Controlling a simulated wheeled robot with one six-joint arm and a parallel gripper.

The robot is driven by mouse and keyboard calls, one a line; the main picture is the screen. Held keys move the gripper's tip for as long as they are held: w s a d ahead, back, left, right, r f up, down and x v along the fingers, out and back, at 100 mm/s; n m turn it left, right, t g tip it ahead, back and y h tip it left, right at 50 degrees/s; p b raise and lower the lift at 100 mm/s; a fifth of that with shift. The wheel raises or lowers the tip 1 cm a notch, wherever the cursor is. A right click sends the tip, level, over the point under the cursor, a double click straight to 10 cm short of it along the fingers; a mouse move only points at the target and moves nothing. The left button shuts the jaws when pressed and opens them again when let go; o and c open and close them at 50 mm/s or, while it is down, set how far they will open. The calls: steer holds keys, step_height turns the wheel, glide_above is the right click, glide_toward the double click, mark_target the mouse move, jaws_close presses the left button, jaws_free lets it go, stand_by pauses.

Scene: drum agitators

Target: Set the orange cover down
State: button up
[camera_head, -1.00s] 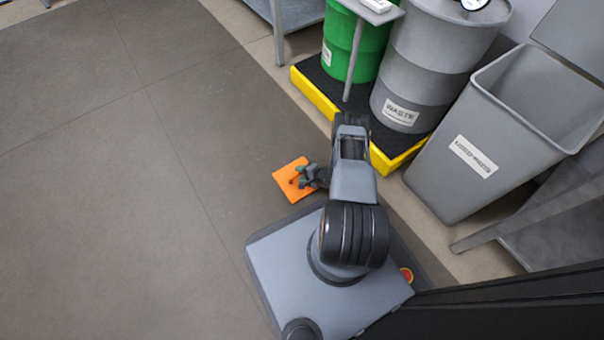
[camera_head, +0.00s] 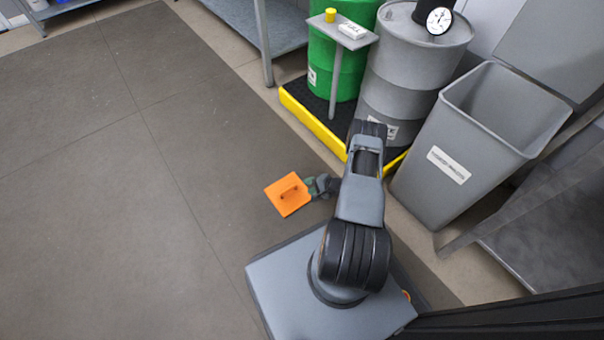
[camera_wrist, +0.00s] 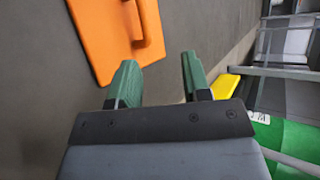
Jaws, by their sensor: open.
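The orange cover (camera_head: 284,199) is a flat square plate with a raised handle, lying on the grey floor left of my gripper in the head view. In the wrist view the cover (camera_wrist: 98,38) fills the upper left, with its handle standing up from it. My gripper (camera_head: 314,186) is beside the right edge of the cover, apart from the handle. In the wrist view my gripper (camera_wrist: 160,80) shows two green fingers spread apart with nothing between them.
A yellow-edged pallet (camera_head: 310,116) carries a green drum (camera_head: 322,62) and a grey drum (camera_head: 403,65). A small stand (camera_head: 345,36) is in front of them. A grey bin (camera_head: 470,150) stands at right. The floor to the left is clear.

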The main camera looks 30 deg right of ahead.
steer(key=w+a+r+n+g, duration=0.1)
steer(key=a+r+n+g, duration=0.15)
steer(key=r, duration=0.75)
steer(key=w+a+r+n+g+y, duration=0.1)
steer(key=a+r+n+g, duration=0.2)
steer(key=r, duration=0.6)
steer(key=w+a+r+n+g, duration=0.1)
steer(key=a+r+n+g, duration=0.2)
steer(key=r, duration=0.7)
steer(key=s+a+r+n+t+h, duration=0.1)
steer(key=s+a+r+n+h, duration=0.1)
steer(key=s+r, duration=0.6)
steer(key=s+a+r+n+t+h, duration=0.1)
steer(key=s+a+r+n+h, duration=0.2)
steer(key=s+r+h, duration=0.3)
step_height(320, 180, up, 5)
steer(key=s+a, duration=0.1)
steer(key=s, duration=0.2)
steer(key=shift+w, duration=0.1)
